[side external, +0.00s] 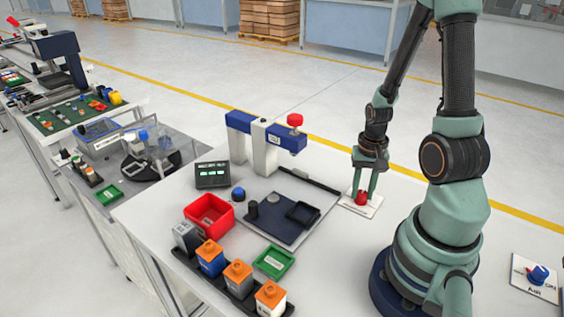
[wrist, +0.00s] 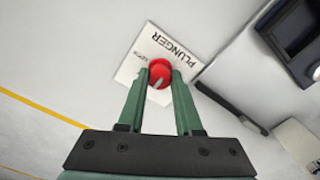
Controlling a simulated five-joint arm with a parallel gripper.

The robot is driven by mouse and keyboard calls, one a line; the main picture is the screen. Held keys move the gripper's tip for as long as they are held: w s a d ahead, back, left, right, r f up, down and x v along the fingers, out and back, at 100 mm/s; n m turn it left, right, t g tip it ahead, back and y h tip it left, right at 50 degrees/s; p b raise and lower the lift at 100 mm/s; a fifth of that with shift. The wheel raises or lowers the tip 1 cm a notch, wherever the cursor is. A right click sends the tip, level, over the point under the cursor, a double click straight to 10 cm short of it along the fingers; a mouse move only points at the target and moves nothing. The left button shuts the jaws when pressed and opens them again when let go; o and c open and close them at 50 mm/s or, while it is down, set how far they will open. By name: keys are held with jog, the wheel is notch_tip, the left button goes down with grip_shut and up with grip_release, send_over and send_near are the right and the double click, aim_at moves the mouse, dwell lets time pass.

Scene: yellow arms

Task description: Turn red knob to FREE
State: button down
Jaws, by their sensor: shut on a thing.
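The red knob (side external: 361,198) sits on a white plate (side external: 371,209) on the table, just left of my arm's base. In the wrist view the knob (wrist: 159,73) shows a pale pointer line, and its plate (wrist: 147,49) reads "PLUNGER" with smaller lettering near the left edge that I cannot read fully. My gripper (side external: 364,188) points down over the knob with its green fingers around it. In the wrist view my gripper (wrist: 160,78) has one finger on each side of the knob, shut on it. The fingers hide parts of the plate.
A dark bar (side external: 310,180) lies close left of the plate. A blue and white press with a red top (side external: 295,120) stands behind it. A dark tray (side external: 290,228) and a red bin (side external: 208,215) are further left. A blue knob (side external: 539,273) is at far right.

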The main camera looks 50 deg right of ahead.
aim_at(362, 192)
jog(key=n, duration=0.4)
jog(key=shift+n, duration=0.3)
jog(key=n, duration=0.4)
jog(key=shift+n, duration=0.3)
jog(key=c, duration=0.6)
grip_release()
jog(key=shift+r, duration=0.1)
notch_tip(362, 192, up, 12)
jog(key=shift+f, duration=0.1)
dwell(0.4)
